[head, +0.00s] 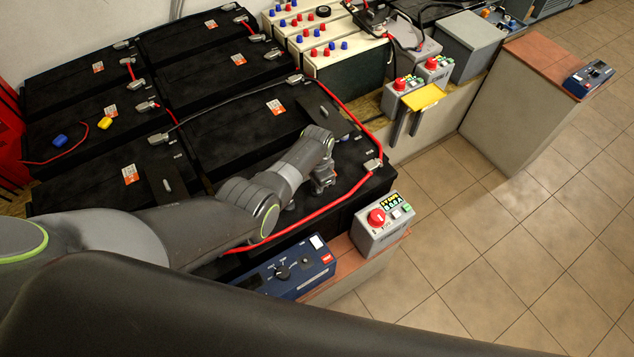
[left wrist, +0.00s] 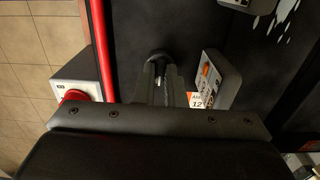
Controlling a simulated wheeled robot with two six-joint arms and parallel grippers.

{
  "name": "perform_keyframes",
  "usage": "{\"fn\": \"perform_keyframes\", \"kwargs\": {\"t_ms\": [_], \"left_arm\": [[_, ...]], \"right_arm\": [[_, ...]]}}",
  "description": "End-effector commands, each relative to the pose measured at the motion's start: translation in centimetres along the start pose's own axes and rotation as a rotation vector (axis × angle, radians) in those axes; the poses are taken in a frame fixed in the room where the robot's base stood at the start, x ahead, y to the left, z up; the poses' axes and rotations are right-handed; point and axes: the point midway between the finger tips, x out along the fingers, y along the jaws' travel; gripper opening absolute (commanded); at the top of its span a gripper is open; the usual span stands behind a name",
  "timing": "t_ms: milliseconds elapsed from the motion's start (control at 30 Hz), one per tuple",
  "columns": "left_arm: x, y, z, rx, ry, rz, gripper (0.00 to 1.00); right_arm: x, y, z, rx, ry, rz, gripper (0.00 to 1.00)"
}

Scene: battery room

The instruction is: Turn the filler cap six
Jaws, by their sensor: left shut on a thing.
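My left gripper (head: 322,184) reaches down onto the top of the nearest black battery (head: 225,141). In the left wrist view its two fingers (left wrist: 158,75) are shut on a small dark round filler cap (left wrist: 158,56) that stands up from the black battery top. The fingers hide most of the cap, and no number on it can be read. In the head view the cap is hidden under the gripper. My right gripper is not in view.
A red cable (head: 352,120) runs along the battery's edge close to my left gripper. A grey box with a red button (head: 376,217) and a blue meter (head: 285,273) stand at the front. Several more black batteries lie behind. The tiled floor (head: 500,240) is clear.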

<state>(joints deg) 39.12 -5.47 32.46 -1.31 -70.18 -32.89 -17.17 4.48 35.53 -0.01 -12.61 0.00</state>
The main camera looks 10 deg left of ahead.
Motion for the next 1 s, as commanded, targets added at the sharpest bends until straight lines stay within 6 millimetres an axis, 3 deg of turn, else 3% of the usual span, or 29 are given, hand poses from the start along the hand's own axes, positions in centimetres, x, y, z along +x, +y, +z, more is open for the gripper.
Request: {"fn": "perform_keyframes", "kwargs": {"t_ms": [167,200,333,667,1000], "left_arm": [[0.0,0.0,0.0,0.002,0.001,-0.002,0.0],[0.0,0.0,0.0,0.002,0.001,-0.002,0.15],[0.0,0.0,0.0,0.001,0.001,-0.001,0.32],[-0.2,0.0,0.0,0.0,0.001,-0.001,0.32],[-4.4,0.0,-0.1,0.0,0.005,-0.002,0.32]], "right_arm": [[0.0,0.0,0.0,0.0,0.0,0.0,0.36],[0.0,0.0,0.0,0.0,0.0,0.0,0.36],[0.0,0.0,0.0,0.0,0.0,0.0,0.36],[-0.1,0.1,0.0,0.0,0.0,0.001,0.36],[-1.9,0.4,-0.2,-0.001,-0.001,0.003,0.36]]}}
